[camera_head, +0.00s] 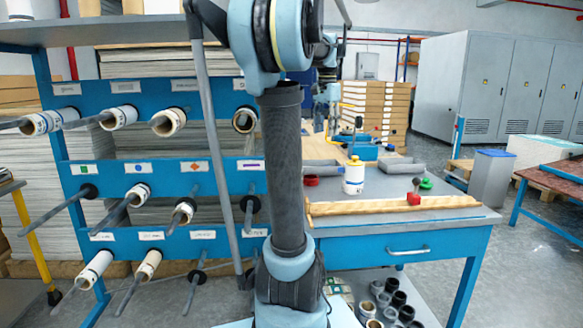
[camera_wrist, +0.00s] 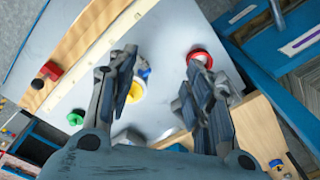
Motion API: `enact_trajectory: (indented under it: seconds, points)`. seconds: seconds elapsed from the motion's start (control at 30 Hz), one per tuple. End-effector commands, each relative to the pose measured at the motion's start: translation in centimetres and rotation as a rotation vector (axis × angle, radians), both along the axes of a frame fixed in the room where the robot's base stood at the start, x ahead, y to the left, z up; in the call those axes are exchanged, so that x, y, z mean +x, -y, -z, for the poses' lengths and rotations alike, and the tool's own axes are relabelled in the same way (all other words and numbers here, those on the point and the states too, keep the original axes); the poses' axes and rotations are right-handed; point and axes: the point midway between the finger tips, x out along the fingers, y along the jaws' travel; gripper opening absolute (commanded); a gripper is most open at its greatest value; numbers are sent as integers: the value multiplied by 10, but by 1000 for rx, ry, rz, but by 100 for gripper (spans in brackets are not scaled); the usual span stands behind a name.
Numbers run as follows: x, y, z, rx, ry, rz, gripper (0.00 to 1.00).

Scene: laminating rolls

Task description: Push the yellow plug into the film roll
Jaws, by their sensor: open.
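In the wrist view the yellow plug (camera_wrist: 136,93) is partly hidden behind the left finger. My gripper (camera_wrist: 165,75) is open above the bench, its two fingers apart with grey bench top between them. The yellow plug lies by the left finger, not centred between the fingers. In the head view my arm stands in front and I cannot make out the fingers clearly.
A red ring-shaped part (camera_head: 311,181) lies left of the roll; a green one (camera_head: 426,184) lies right. A wooden strip (camera_head: 375,205) with a red block (camera_head: 414,198) runs along the bench front. Grey trays (camera_head: 402,165) stand behind. A blue rack (camera_head: 150,178) holds several rolls.

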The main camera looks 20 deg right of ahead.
Motion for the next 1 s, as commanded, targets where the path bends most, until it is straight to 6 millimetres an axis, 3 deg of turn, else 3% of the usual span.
enact_trajectory:
  seconds: [0.4,1.0]
  points:
    - [-20,-58,31,-15,15,-172,46]
    - [-59,-127,84,-37,37,-412,46]
